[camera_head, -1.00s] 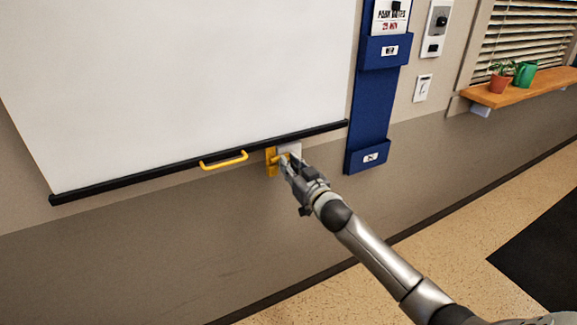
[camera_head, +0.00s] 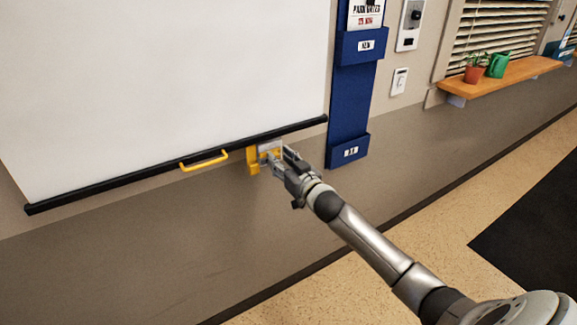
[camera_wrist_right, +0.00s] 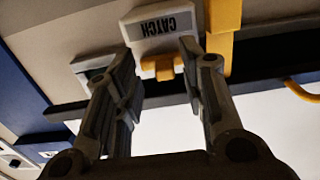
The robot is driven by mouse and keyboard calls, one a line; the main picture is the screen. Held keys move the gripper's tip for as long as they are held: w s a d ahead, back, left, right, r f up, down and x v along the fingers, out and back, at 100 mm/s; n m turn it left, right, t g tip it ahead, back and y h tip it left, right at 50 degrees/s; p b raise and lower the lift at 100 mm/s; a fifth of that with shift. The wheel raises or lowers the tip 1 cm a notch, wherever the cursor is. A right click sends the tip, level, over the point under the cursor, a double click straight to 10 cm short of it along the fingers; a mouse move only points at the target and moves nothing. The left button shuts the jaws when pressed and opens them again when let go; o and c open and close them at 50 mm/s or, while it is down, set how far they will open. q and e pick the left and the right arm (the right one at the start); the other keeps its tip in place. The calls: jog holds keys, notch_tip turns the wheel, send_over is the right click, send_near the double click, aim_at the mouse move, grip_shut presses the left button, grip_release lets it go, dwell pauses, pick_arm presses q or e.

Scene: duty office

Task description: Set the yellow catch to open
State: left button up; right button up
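The yellow catch (camera_head: 253,161) is on the wall under the right part of the white screen's black bottom bar. Its pale plate, labelled CATCH (camera_wrist_right: 165,24), shows upside down in the right wrist view, beside an upright yellow part (camera_wrist_right: 222,20). A small yellow tab (camera_wrist_right: 162,66) shows between the fingertips of my right gripper (camera_wrist_right: 158,62). The fingers are apart; I cannot tell whether they touch the tab. In the head view my right gripper (camera_head: 277,158) is at the catch's right side and hides part of it. My left gripper is not in view.
A yellow pull handle (camera_head: 204,160) hangs on the black bar (camera_head: 130,178), left of the catch. A blue wall holder (camera_head: 350,110) stands close on the right. A wooden shelf (camera_head: 510,76) with a plant and a green can is further right. The wall below is clear.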

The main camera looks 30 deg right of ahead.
jog(key=s, duration=1.1)
jog(key=shift+s, duration=0.4)
jog(key=shift+d, duration=0.1)
jog(key=s+d+f+g+h, duration=0.1)
jog(key=s+f+g, duration=0.1)
jog(key=f, duration=0.9)
jog(key=s+d+f+g, duration=0.1)
jog(key=s+f+g, duration=0.1)
jog(key=f, duration=0.9)
jog(key=s+a+f+g, duration=0.1)
jog(key=s+f+g, duration=0.1)
jog(key=s+f, duration=0.45)
jog(key=s+a+f+g, duration=0.1)
jog(key=s+f+g, duration=0.15)
jog(key=f, duration=0.75)
jog(key=s+a+f+n+g, duration=0.15)
jog(key=s+a+f, duration=0.25)
jog(key=s+f, duration=0.45)
jog(key=s+a+f+m+g, duration=0.1)
jog(key=s+a+f+g, duration=0.2)
jog(key=s+f, duration=0.6)
jog(key=s+a+f+n+g, duration=0.1)
jog(key=s+a+f+g, duration=0.1)
jog(key=s, duration=0.7)
jog(key=s+a+f+n+g+y, duration=0.1)
jog(key=s+a+f+g, duration=0.1)
jog(key=s+a, duration=0.3)
jog(key=s, duration=0.4)
jog(key=shift+s+f, duration=0.35)
